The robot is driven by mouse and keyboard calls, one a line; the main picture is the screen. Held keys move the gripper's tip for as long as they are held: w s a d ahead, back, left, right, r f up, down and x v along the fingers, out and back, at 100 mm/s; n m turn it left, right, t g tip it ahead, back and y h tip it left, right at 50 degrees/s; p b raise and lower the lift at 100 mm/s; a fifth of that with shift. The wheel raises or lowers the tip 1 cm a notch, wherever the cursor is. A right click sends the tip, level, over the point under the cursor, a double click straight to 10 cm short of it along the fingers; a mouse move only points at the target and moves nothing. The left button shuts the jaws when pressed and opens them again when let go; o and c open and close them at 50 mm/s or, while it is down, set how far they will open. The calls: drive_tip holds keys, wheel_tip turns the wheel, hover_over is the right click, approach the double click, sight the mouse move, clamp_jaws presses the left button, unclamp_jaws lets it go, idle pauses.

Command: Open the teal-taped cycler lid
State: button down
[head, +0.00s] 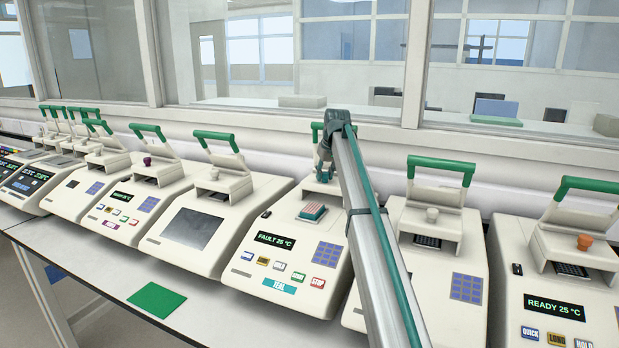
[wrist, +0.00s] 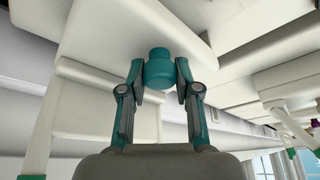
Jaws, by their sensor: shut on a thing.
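The teal-taped cycler (head: 262,262) stands in the middle of the row in the head view, with a "TEAL" label (head: 279,286) and a "FAULT 25 °C" display. A red and teal sample block (head: 312,213) shows uncovered in its top. Its lid looks raised at the back, largely hidden by my arm; a bit of its green handle (head: 317,127) shows. My gripper (head: 324,168) is at that lid. In the wrist view my gripper (wrist: 160,75) is shut on a teal knob (wrist: 158,68) on the white lid (wrist: 90,95), one finger each side.
Similar cyclers stand close on both sides, including one with a grey screen (head: 192,228) at left and a "READY 25 °C" one (head: 555,285) at right. A green mat (head: 157,300) lies on the bench front. Windows rise behind the row.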

drive_tip(key=shift+w, duration=0.1)
drive_tip(key=c, duration=0.8)
unclamp_jaws()
drive_tip(key=shift+r, duration=0.1)
drive_tip(key=v, duration=1.2)
